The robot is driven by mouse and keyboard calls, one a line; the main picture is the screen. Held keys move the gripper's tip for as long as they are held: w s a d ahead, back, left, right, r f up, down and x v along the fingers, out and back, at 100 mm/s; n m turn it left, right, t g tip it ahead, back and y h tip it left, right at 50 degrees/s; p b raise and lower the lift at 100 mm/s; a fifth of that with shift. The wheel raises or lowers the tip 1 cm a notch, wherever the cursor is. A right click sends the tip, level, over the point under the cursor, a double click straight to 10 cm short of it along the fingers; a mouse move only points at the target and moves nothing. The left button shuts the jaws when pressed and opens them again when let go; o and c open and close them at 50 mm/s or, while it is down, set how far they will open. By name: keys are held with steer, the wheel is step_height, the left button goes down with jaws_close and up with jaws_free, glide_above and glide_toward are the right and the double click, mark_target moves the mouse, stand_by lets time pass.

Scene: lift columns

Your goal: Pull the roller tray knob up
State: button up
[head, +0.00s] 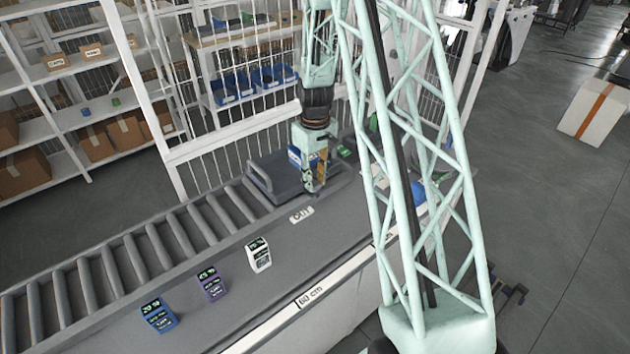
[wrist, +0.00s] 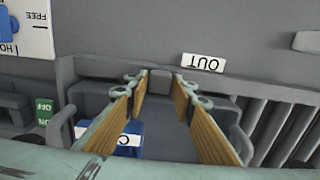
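The grey roller tray (head: 268,183) sits at the end of the roller track. It also shows in the wrist view (wrist: 90,95) under my gripper. A small grey block, seemingly the tray knob (wrist: 160,81), stands at the tray's edge by the wall with the OUT label (wrist: 203,62). My gripper (wrist: 160,88) is open, its two wood-coloured finger pads on either side of the block in the picture, with gaps showing. I cannot tell their height relative to it. In the head view my gripper (head: 315,188) points down over the tray's right side, hiding the knob.
A blue-and-white box marked C (wrist: 128,138) is beside the left finger. Rollers (head: 140,250) run off left. The OUT label (head: 301,214) and blue, purple and white (head: 258,254) display blocks are on the grey bench. A white wire fence (head: 235,140) stands behind.

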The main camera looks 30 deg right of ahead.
mark_target(315, 183)
steer(key=c, duration=0.7)
steer(key=shift+w+r, duration=0.1)
steer(key=shift+r, duration=1.05)
steer(key=o, duration=1.2)
steer(key=shift+c, duration=0.2)
steer(key=shift+r, duration=0.1)
step_height(315, 183, up, 12)
